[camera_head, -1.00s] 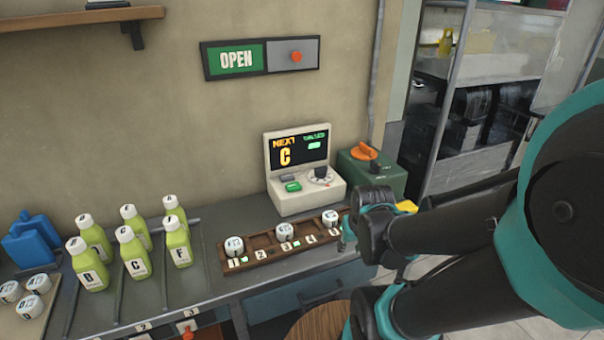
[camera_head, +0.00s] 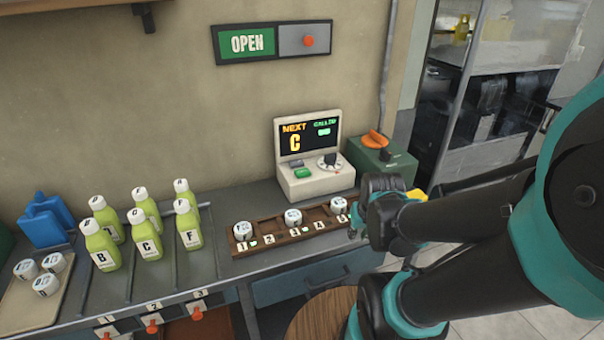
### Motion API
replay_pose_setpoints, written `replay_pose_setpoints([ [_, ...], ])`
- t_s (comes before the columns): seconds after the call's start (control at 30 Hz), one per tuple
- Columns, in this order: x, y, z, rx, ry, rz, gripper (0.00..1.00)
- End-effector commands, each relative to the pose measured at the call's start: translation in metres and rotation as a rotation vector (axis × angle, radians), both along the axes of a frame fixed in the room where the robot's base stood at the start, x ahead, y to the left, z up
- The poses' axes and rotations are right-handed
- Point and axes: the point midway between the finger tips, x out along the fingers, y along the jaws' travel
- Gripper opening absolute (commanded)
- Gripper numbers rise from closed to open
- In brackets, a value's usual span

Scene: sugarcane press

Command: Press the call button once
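A cream call console (camera_head: 324,180) stands on the counter against the wall. Its dark screen (camera_head: 309,136) reads "NEXT C", with a green "CALLED" label and a small green bar at the right. On its sloped front are a green button (camera_head: 302,173), a dark grey button (camera_head: 296,163) and a round dial (camera_head: 330,162). Which button is the call button cannot be read. My gripper (camera_head: 358,222) is at the right end of the wooden cup rack, lower right of the console and apart from its buttons. The arm partly hides it, and its finger opening cannot be made out.
A wooden rack (camera_head: 268,238) with numbered slots holds three white lidded cups in front of the console. A green box with an orange lever (camera_head: 375,140) stands right of it. Several lettered green bottles (camera_head: 147,236) stand left. An OPEN sign (camera_head: 250,43) hangs above.

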Motion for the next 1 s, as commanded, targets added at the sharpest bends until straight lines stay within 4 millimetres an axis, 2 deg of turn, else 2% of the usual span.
replay_pose_setpoints([
  [0.03, 0.0, 0.0, 0.0, 0.0, 0.0, 0.0, 0.1],
  [0.1, 0.0, 0.0, 0.0, 0.0, 0.0, 0.0, 0.01],
  [0.13, 0.0, 0.0, 0.0, 0.0, 0.0, 0.0, 0.0],
  [1.0, 0.0, 0.0, 0.0, 0.0, 0.0, 0.0, 0.0],
])
